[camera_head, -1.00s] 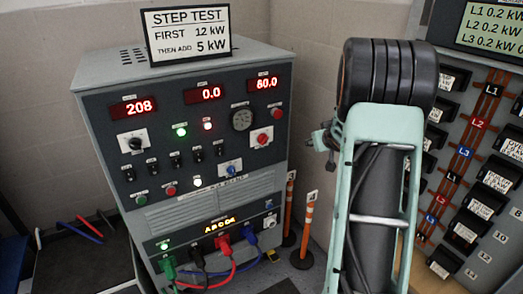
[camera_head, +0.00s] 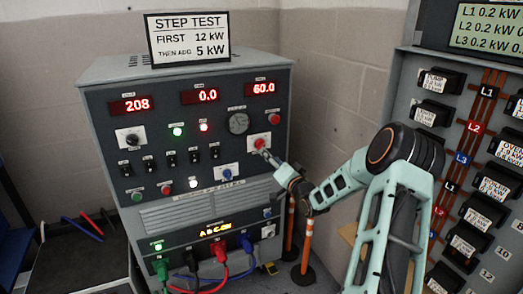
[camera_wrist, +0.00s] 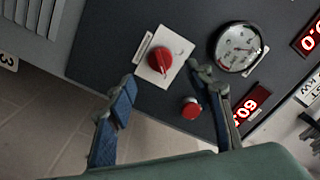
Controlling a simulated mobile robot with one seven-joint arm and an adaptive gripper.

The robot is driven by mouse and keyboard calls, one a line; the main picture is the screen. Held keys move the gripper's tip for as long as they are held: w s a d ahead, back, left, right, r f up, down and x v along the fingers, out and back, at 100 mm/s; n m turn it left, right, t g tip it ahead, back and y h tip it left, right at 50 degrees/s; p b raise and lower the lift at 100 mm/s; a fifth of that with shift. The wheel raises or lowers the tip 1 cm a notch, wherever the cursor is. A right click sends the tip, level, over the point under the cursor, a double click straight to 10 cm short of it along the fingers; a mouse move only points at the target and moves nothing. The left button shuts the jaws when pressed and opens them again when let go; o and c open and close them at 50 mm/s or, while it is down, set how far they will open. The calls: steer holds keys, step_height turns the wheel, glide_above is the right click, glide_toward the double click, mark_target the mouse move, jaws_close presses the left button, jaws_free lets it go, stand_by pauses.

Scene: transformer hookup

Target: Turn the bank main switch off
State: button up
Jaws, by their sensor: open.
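A red rotary knob (camera_head: 259,142) on a white square plate sits at the right of the grey test cabinet's front panel. Its label is too small to read, so I cannot tell if it is the bank main switch. In the wrist view the red knob (camera_wrist: 160,60) sits ahead, between the lines of the two fingers. My gripper (camera_wrist: 164,78) is open and empty, with one finger either side and the knob not clasped. In the head view my gripper (camera_head: 267,157) reaches in from the lower right, close to the plate; contact cannot be told.
A round gauge (camera_wrist: 238,47) and a red push button (camera_wrist: 191,108) lie close to the right finger. A blue knob (camera_head: 227,173) is lower left on the panel. Orange posts (camera_head: 306,240) stand beside the cabinet. A breaker panel (camera_head: 480,170) is at right.

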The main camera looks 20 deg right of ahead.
mark_target(261, 145)
steer(key=w, duration=0.8)
steer(key=shift+w+a, duration=0.15)
steer(key=shift+a, duration=0.05)
steer(key=c, duration=1.1)
